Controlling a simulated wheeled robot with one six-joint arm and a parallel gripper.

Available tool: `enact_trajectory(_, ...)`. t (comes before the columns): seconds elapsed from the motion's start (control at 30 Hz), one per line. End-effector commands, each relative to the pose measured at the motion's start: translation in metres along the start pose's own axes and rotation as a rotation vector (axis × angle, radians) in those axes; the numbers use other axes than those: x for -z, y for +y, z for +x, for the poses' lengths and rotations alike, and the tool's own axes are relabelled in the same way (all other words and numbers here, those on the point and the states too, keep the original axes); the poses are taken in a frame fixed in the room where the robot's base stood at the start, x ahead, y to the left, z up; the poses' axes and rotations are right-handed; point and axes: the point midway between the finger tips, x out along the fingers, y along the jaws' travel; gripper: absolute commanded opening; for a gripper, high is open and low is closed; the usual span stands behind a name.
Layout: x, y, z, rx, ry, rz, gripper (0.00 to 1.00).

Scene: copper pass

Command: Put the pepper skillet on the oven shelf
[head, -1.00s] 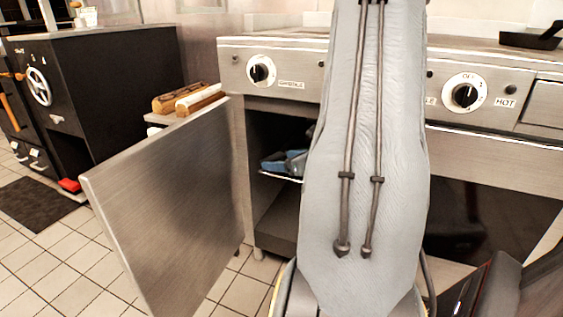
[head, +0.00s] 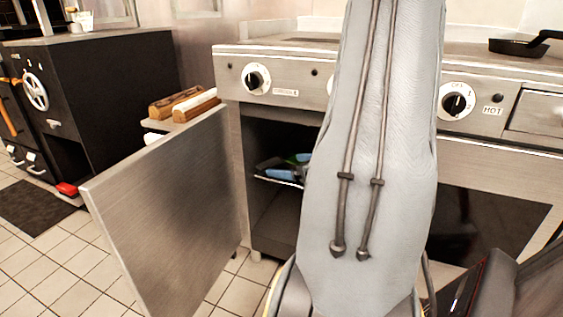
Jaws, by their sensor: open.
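The oven stands open, and its wire shelf (head: 276,181) shows inside the dark opening. Blue fingers of my gripper (head: 278,170) are inside the opening just above the shelf, open. I cannot tell whether the skillet rests on the shelf.
The open steel oven door (head: 165,205) stands out to the left of the opening. A black skillet (head: 518,46) sits on the stove top at right. Wooden blocks (head: 182,104) lie on a ledge at left.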

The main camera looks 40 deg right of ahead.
Motion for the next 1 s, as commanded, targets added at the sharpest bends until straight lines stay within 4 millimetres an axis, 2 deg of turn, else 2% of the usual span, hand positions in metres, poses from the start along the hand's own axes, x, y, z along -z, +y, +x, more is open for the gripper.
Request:
enact_trajectory(0.03, -0.002, -0.001, -0.013, 0.003, -0.001, 0.001, 0.93)
enact_trajectory(0.1, -0.002, -0.001, -0.026, 0.003, 0.0, 0.001, 0.93)
enact_trajectory(0.33, -0.001, -0.001, -0.052, 0.001, 0.0, 0.0, 0.93)
enact_trajectory(1.0, 0.0, 0.0, -0.056, -0.001, 0.0, -0.001, 0.93)
